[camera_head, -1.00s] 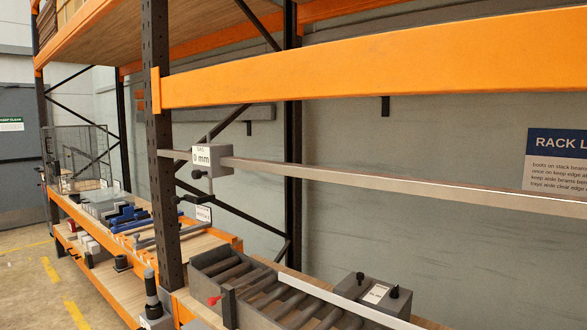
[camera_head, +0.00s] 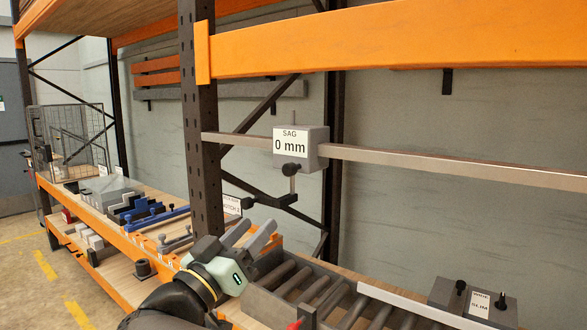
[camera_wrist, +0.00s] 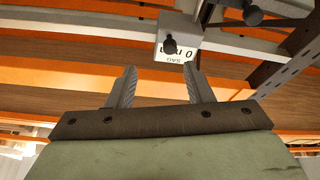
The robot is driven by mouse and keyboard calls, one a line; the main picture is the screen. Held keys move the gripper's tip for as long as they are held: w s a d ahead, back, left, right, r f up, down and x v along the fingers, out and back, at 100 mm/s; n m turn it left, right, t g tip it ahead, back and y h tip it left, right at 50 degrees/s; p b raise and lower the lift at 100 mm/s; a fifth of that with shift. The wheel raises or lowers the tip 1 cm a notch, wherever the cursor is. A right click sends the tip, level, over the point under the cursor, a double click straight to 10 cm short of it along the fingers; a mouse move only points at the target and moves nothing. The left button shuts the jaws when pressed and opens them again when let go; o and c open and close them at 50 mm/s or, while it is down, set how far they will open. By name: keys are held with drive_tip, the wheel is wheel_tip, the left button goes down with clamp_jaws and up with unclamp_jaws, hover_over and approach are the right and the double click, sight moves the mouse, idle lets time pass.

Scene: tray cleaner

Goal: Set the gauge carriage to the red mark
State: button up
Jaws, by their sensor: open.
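The gauge carriage (camera_head: 318,147), a grey box labelled "SAG 0 mm", sits on the metal rail (camera_head: 430,163) near the dark upright. I cannot see a red mark on the visible rail.
The dark upright (camera_head: 202,150) stands left of the carriage, and an orange beam (camera_head: 400,40) runs above the rail. Below lie a roller tray (camera_head: 290,275) and a grey box with black knobs (camera_head: 470,300). The space along the rail to the right is clear.

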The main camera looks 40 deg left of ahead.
sight(286, 171)
drive_tip(key=p+x, duration=0.2)
drive_tip(key=x, duration=0.3)
drive_tip(key=a+r+p+x, duration=0.1)
drive_tip(key=p+x, duration=0.1)
drive_tip(key=x, duration=0.3)
drive_tip(key=a+r+p+x, duration=0.1)
drive_tip(key=p+x, duration=0.1)
drive_tip(key=x, duration=0.3)
drive_tip(key=shift+s+a+p, duration=0.1)
drive_tip(key=shift+s+p, duration=0.25)
drive_tip(key=shift+s, duration=0.05)
drive_tip(key=shift+w+r, duration=0.1)
drive_tip(key=shift+w, duration=0.55)
clamp_jaws()
